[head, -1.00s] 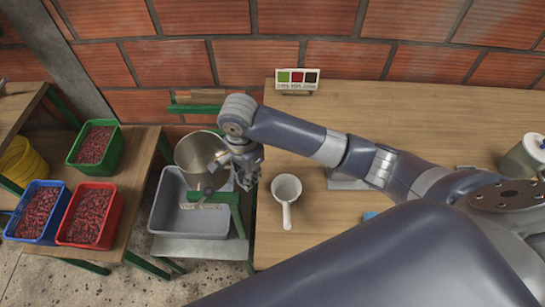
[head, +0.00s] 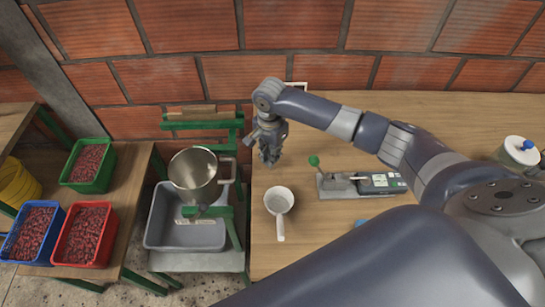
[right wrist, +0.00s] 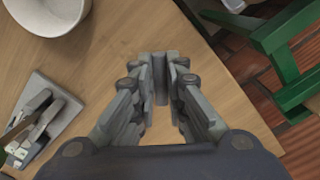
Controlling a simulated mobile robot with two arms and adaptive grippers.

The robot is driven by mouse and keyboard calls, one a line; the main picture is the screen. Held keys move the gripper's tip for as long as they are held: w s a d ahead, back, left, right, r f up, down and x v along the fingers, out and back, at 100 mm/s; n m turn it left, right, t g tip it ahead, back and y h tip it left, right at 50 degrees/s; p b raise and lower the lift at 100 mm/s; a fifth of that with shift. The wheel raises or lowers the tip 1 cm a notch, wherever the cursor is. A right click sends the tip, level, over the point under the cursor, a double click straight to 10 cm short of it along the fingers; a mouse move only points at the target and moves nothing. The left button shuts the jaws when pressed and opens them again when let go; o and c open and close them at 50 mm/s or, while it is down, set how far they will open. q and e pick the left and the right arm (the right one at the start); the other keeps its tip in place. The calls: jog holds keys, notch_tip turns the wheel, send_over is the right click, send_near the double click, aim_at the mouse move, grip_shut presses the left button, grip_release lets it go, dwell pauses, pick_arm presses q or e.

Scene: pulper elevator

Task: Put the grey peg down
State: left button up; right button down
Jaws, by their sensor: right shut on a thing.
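My right gripper (head: 269,158) is above the left part of the wooden table (head: 450,125), near the table's left edge. In the right wrist view its fingers (right wrist: 160,100) are closed together on the grey peg (right wrist: 160,75), a small upright strip between the fingertips. The peg is mostly hidden by the fingers, and I cannot make it out in the head view. Bare table top shows around the fingertips in the wrist view. My left gripper is not in view.
A white handled cup (head: 279,199) stands just in front of the gripper. A device with a green-knobbed lever (head: 340,187) is to its right. The green-framed machine with a metal hopper (head: 193,172) and grey tub (head: 158,225) is left of the table. Red, green and blue crates stand further left.

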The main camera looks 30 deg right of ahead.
jog(key=shift+w+d+f+p, duration=0.1)
jog(key=shift+d+f+p, duration=0.15)
jog(key=shift+f+p, duration=0.15)
jog(key=shift+w+d+f+p, duration=0.1)
jog(key=shift+d+f+p, duration=0.15)
jog(key=shift+f, duration=0.25)
jog(key=shift+f+p, duration=0.3)
jog(key=shift+p, duration=0.1)
jog(key=shift+f, duration=0.35)
jog(key=shift+f, duration=0.1)
jog(key=shift+f, duration=0.15)
jog(key=c, duration=1.6)
grip_release()
